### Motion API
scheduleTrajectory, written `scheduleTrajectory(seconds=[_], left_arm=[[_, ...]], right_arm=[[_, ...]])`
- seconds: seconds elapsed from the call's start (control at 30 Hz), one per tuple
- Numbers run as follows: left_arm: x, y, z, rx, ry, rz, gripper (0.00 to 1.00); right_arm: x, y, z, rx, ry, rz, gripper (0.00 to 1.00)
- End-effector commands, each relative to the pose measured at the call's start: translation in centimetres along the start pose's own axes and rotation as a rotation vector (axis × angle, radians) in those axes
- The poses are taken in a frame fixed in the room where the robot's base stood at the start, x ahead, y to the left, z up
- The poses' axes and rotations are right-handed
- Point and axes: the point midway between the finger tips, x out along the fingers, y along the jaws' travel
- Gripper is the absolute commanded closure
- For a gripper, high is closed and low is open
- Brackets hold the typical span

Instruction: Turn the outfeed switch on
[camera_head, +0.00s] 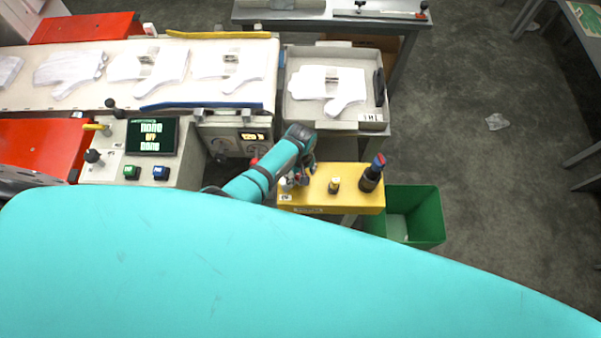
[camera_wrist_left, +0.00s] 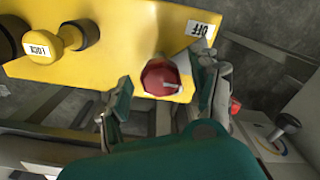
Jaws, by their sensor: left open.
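The yellow control box (camera_head: 320,200) stands right of the machine in the head view. In the left wrist view, a red knob (camera_wrist_left: 160,76) sits on the yellow box near its edge, close to a white label (camera_wrist_left: 201,29) reading OFF. My left gripper (camera_head: 301,178) is over the left end of the box. In the wrist view its two fingers (camera_wrist_left: 163,84) are spread, one on each side of the red knob; I cannot tell whether they touch it. My left gripper hides much of the knob in the head view. My right gripper is not in view.
A yellow knob (camera_wrist_left: 70,38) labelled LOCK is beside the red knob. A tray with a white glove (camera_head: 325,84) lies behind.

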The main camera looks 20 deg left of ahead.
Motion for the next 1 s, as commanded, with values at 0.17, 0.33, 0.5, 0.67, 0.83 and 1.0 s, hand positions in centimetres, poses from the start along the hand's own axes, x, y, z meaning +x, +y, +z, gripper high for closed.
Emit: scheduleTrajectory(seconds=[0.17,0.33,0.5,0.67,0.83,1.0], left_arm=[[-0.04,0.02,0.01,0.0,0.0,0.0,0.38],[-0.05,0.01,0.01,0.0,0.0,0.0,0.61],[-0.05,0.01,0.01,0.0,0.0,0.0,0.83],[-0.06,0.01,0.01,0.001,0.0,0.0,0.93],[-0.09,-0.01,0.01,0.023,-0.001,0.0,0.93],[-0.15,-0.02,0.0,0.094,-0.001,-0.001,0.93]], right_arm=[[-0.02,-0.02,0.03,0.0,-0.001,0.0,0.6],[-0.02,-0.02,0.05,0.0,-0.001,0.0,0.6],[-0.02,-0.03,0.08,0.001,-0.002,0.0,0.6],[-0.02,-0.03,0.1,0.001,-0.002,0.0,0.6],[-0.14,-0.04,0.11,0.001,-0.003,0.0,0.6],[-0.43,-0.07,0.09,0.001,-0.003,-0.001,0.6]])
